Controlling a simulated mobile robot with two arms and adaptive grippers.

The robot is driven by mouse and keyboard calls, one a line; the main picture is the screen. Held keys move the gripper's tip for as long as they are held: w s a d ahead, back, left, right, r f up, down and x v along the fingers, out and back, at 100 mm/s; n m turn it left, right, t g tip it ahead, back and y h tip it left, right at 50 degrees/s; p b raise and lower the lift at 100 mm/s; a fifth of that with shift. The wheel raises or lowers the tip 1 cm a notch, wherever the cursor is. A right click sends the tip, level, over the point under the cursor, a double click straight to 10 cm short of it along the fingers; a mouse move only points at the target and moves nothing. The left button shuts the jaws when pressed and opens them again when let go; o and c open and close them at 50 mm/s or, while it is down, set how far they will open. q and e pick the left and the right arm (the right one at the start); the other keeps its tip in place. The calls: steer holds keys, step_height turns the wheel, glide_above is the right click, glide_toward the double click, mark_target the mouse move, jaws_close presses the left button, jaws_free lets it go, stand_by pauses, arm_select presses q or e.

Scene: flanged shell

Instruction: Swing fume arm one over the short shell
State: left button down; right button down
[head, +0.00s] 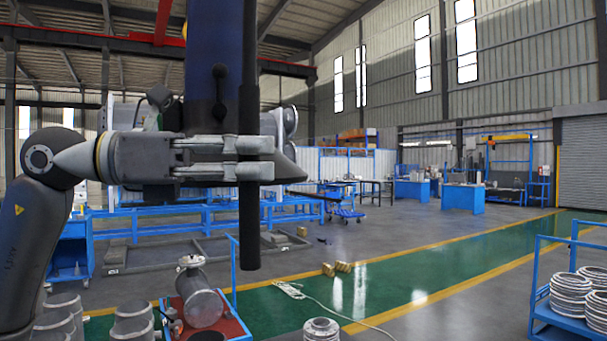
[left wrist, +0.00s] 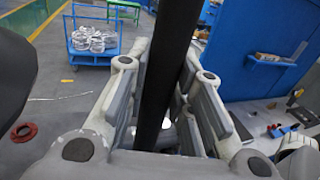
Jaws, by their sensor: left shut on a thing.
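My left gripper (head: 262,158) is raised in the middle of the head view, shut on a long black upright bar (head: 249,225). The bar hangs beside a thick dark blue column (head: 213,50), which looks like part of a fume arm; I cannot tell which number. In the left wrist view the bar (left wrist: 165,80) runs between the two grey fingers. A grey flanged cylinder (head: 203,305), perhaps the short shell, lies on a red-topped blue stand at lower centre, below and left of the bar's lower end. My right gripper is not in view.
Several grey flanged parts (head: 60,310) stand at lower left. A blue cart (head: 545,315) with stacked rings (head: 570,295) is at lower right. The green walkway (head: 420,275) is largely clear.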

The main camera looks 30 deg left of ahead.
arm_select(q)
steer(key=shift+s+a+r, duration=0.3)
steer(key=shift+s+a, duration=0.05)
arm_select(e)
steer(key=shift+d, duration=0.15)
arm_select(q)
steer(key=c, duration=1.4)
jaws_free()
steer(key=shift+o, duration=0.7)
steer(key=shift+f, duration=0.15)
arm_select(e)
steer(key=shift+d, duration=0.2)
arm_select(q)
steer(key=shift+f, duration=0.1)
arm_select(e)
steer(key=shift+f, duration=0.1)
